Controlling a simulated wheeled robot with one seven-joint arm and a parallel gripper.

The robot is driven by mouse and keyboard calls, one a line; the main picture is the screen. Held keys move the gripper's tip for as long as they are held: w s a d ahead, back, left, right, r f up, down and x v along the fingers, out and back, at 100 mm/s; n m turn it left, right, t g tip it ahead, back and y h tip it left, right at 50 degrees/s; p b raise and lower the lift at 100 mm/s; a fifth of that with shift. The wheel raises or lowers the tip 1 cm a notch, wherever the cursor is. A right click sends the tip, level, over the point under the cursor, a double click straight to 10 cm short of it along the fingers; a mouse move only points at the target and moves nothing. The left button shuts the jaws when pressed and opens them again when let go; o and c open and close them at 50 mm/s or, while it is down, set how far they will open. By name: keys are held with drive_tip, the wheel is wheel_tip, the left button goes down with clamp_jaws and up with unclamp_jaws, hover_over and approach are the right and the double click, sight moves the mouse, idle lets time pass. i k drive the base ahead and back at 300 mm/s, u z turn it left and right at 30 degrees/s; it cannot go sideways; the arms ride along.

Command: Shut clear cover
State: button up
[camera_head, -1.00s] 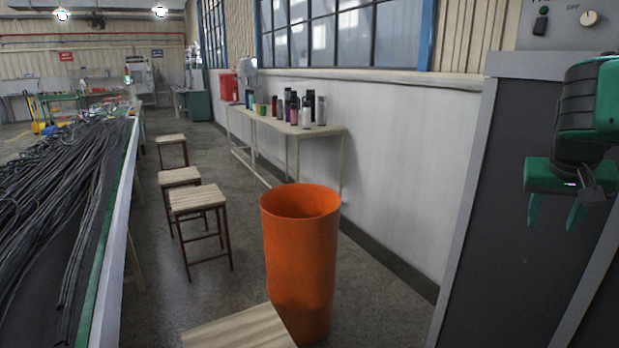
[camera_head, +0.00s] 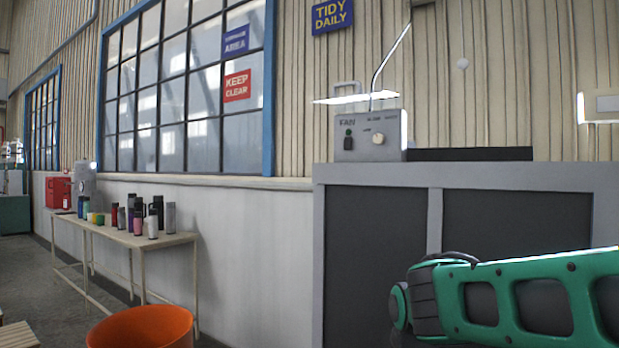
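A grey control box (camera_head: 350,150) marked FAN stands on top of the grey cabinet, right of centre. Its front has a dark switch (camera_head: 348,140) with a green part and a pale round knob (camera_head: 378,138). A thin, bright, flat panel (camera_head: 355,98) juts out level at the box's top edge, with a small handle-like loop (camera_head: 347,87) above it. It may be the clear cover standing open, but I cannot tell for sure. My green and black arm crosses the lower right, in front of the cabinet. My gripper's fingers are not in view.
The grey cabinet (camera_head: 330,250) with dark panels fills the right. An orange bin (camera_head: 140,328) stands at the lower left. A narrow table (camera_head: 175,241) with several bottles runs along the wall. A curved rod (camera_head: 391,55) rises behind the box. Floor shows at far left.

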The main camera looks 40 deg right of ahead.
sight(355, 96)
drive_tip(key=u, duration=0.05)
drive_tip(key=k, duration=0.5)
drive_tip(key=u, duration=0.7)
drive_tip(key=i, duration=0.85)
drive_tip(key=z, duration=0.75)
